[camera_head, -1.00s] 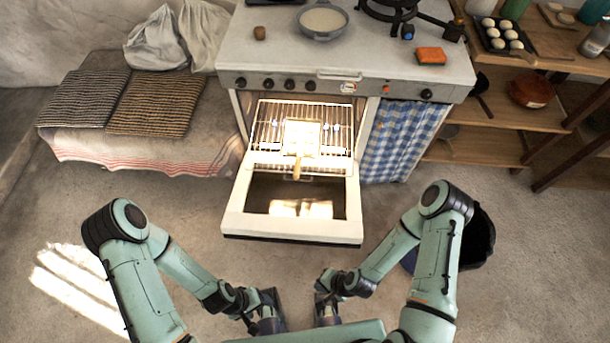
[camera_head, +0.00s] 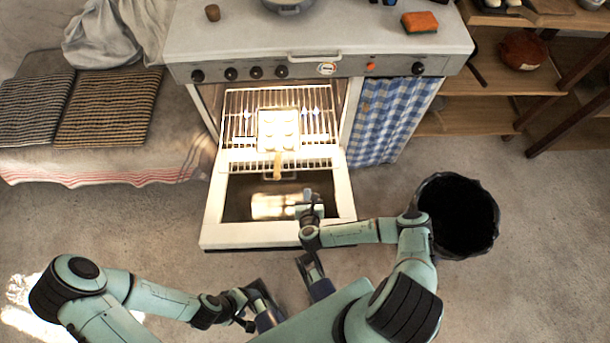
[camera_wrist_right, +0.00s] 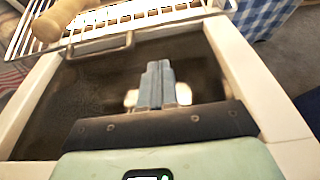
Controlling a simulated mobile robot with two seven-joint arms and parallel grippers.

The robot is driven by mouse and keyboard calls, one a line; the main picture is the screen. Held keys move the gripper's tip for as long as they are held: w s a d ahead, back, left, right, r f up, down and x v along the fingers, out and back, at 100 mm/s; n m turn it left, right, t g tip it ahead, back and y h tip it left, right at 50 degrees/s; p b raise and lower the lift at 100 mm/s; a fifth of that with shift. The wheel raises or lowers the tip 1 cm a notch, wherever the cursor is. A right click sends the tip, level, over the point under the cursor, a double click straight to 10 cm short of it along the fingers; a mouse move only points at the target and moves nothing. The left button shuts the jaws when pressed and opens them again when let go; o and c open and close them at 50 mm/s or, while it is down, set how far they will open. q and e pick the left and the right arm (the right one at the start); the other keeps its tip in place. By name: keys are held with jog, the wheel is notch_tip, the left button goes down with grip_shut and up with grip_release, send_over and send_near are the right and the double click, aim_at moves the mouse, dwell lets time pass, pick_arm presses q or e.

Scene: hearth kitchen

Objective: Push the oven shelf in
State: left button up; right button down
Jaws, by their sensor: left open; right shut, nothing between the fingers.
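The wire oven shelf (camera_head: 238,104) sticks out of the lit oven above the lowered door (camera_head: 225,236). A pale pan with round items (camera_head: 278,128) lies on it, its wooden handle (camera_head: 277,166) pointing out over the front edge. The shelf's front edge (camera_wrist_right: 130,20) and the handle (camera_wrist_right: 58,20) also show in the right wrist view. My right gripper (camera_head: 309,198) is shut and empty over the door, in front of the shelf and apart from it; its fingers (camera_wrist_right: 157,75) point toward the shelf. My left gripper (camera_head: 256,297) is open and empty, low in front of the door.
The stove top (camera_head: 340,30) holds a pot (camera_head: 290,5) and an orange sponge (camera_head: 420,22). A blue checked curtain (camera_head: 385,120) hangs right of the oven. A black bin (camera_head: 458,215) stands close to my right arm. A cushioned bench (camera_head: 110,110) is at left.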

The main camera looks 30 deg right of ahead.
jog(key=b+x, duration=0.1)
jog(key=x, duration=0.5)
jog(key=shift+w+d+r, duration=0.1)
jog(key=shift+w+d, duration=0.3)
jog(key=shift+w, duration=0.45)
jog(key=shift+w+d, duration=0.35)
jog(key=shift+w, duration=0.5)
jog(key=shift+d+b, duration=0.1)
jog(key=shift+b, duration=0.2)
